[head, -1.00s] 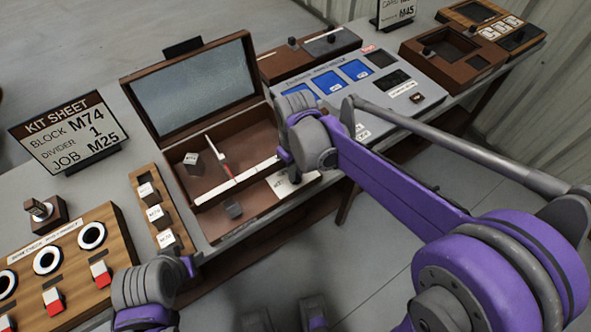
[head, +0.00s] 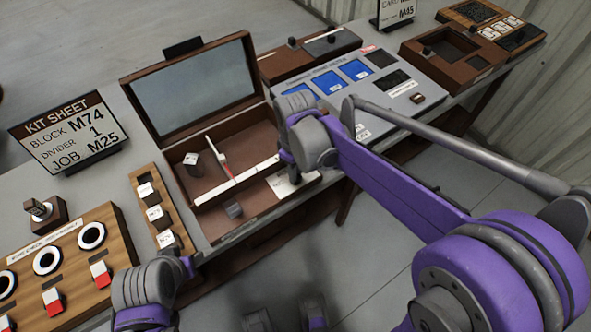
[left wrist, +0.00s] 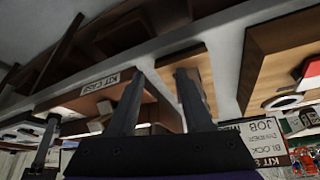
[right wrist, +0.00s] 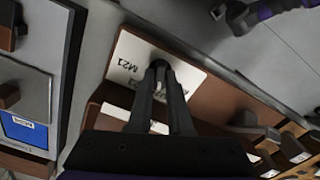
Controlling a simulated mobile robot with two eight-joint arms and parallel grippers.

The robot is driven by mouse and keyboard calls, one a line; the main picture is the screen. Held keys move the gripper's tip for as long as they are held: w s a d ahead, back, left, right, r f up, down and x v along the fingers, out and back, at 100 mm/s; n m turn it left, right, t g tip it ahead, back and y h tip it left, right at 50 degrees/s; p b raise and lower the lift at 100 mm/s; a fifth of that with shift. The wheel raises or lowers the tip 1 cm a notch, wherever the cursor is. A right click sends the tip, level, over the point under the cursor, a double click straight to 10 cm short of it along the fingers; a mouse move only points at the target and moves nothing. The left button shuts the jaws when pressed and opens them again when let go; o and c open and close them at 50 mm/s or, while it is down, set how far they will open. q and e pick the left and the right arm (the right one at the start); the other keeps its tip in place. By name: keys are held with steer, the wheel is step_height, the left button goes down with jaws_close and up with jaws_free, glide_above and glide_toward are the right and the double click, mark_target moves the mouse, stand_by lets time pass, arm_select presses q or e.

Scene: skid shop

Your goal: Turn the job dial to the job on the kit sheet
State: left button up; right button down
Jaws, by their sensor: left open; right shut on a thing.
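The kit sheet (head: 65,132) stands at the left and reads BLOCK M74, DIVIDER 1, JOB M25. The job dial (right wrist: 158,66) is a small dark knob on a white plate (right wrist: 128,60) in the right wrist view. "M21" is legible on the plate; other markings are partly hidden by my fingers. The plate also shows at the case's front right in the head view (head: 283,184). My right gripper (right wrist: 160,78) is shut on the dial. I cannot tell where the dial points. My left gripper (left wrist: 155,75) is open and empty near the case front.
The open brown case (head: 190,205) has a raised lid, a grey block (head: 192,160) and a divider (head: 222,160). A wooden block rack (head: 148,205) and a panel with several white rings (head: 65,262) stand left. A grey panel with blue screens (head: 365,90) is to the right.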

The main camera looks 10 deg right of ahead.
steer(key=c, duration=0.8)
jaws_free()
steer(key=shift+c, duration=0.2)
steer(key=shift+r, duration=0.1)
step_height(320, 180, up, 11)
steer(key=p, duration=0.1)
steer(key=shift+f, duration=0.2)
steer(key=s+d+f+m+t+p, duration=0.2)
steer(key=s+d+m, duration=0.1)
steer(key=s, duration=0.4)
steer(key=s+d+f+m+t+p, duration=0.1)
steer(key=s+d+f+m+t, duration=0.2)
steer(key=s+m, duration=0.2)
steer(key=s, duration=0.2)
steer(key=shift+s+d+f+p, duration=0.2)
steer(key=shift+s+d+p, duration=0.15)
